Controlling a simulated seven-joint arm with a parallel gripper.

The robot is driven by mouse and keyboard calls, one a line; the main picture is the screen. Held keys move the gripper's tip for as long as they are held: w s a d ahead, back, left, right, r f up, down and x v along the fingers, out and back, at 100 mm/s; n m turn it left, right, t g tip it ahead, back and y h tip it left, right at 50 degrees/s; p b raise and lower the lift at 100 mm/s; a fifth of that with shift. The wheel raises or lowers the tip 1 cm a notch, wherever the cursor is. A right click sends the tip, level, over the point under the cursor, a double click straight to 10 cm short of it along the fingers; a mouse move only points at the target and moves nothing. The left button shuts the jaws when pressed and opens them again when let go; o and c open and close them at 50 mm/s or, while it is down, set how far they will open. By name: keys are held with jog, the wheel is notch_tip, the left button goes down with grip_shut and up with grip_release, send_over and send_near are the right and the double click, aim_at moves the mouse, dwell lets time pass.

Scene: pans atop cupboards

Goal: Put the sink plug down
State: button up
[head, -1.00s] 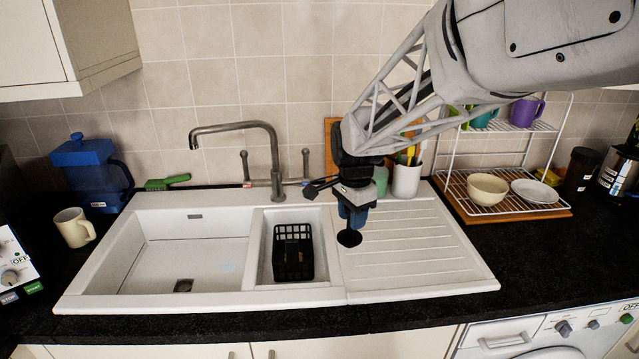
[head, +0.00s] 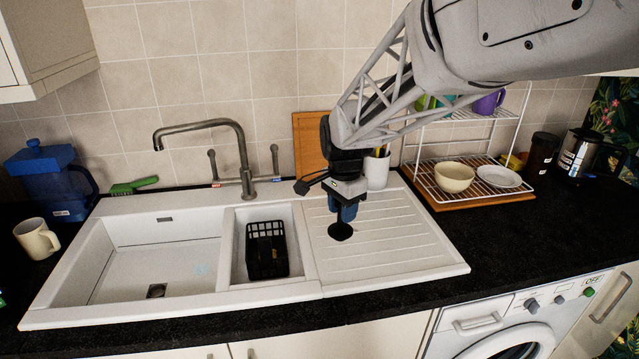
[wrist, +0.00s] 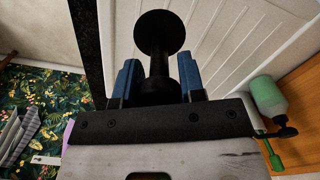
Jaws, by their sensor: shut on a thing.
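The black sink plug (head: 340,231) hangs below my gripper (head: 343,212) in the head view, over the left part of the ridged white drainboard (head: 400,233). In the wrist view the plug's round disc (wrist: 160,33) and its stem show between the blue fingers of my gripper (wrist: 160,88). My gripper is shut on the plug. The disc appears above or near the drainboard; I cannot tell whether it touches. The white sink (head: 160,265) has a large basin at left and a small basin in the middle.
A black basket (head: 266,250) stands in the small basin. The tap (head: 235,150) rises behind it. A white cup (head: 377,172) stands behind the drainboard, and a dish rack (head: 465,180) stands to the right. The drainboard's right part is clear.

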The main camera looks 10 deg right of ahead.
aim_at(341, 232)
jog(key=s+f, duration=0.2)
jog(key=s, duration=1.3)
jog(key=shift+s+f, duration=0.2)
jog(key=shift+f, duration=0.1)
jog(key=shift+w+d, duration=0.1)
jog(key=shift+w, duration=0.05)
jog(key=w, duration=0.5)
jog(key=w+f, duration=0.1)
jog(key=w, duration=0.9)
jog(key=shift+w+f, duration=0.2)
jog(key=shift+w, duration=0.2)
jog(key=shift+f, duration=1.8)
jog(key=shift+f, duration=0.1)
jog(key=o, duration=0.9)
